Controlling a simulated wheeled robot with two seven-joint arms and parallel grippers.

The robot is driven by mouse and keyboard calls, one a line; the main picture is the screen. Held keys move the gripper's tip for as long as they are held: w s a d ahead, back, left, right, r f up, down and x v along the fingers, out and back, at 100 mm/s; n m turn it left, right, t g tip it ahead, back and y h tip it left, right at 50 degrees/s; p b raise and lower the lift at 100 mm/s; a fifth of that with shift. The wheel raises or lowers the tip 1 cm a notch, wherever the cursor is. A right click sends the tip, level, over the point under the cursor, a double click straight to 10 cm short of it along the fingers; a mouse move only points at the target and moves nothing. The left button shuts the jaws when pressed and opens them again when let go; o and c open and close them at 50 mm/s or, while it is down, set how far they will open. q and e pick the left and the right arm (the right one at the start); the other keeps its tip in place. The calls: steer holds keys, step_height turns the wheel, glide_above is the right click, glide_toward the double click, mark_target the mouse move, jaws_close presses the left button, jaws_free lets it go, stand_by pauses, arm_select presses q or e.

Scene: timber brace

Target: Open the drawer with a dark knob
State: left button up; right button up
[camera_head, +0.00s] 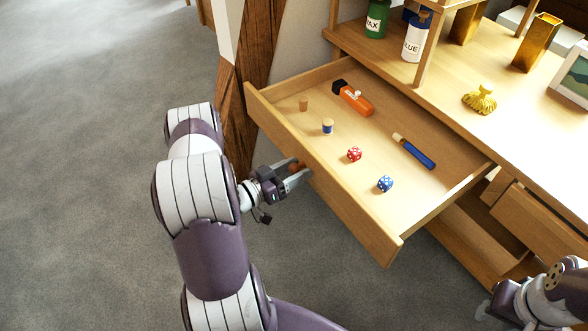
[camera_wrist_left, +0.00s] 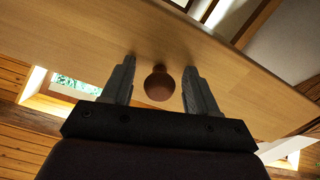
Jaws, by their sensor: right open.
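The drawer (camera_head: 345,205) with a dark knob stands pulled well out from the wooden desk. Its round reddish-brown knob (camera_head: 297,167) is on the front panel, partly hidden by my gripper. In the left wrist view the knob (camera_wrist_left: 159,84) sits between the fingers, with a gap on each side. My left gripper (camera_head: 299,172) is open around the knob; its fingers also show in the left wrist view (camera_wrist_left: 159,66), reaching toward the drawer front. My right gripper (camera_head: 487,309) is low at the right, far from this drawer; its fingers are hard to make out.
A second drawer (camera_head: 540,228) is at the right. A timber post (camera_head: 258,60) stands left. Floor in front is clear.

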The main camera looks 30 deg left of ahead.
arm_select(q)
steer(key=shift+s+a+r, duration=0.1)
steer(key=shift+s+a, duration=0.15)
steer(key=shift+s, duration=0.15)
steer(key=p+v, duration=0.1)
steer(key=v, duration=1)
steer(key=shift+s, duration=0.4)
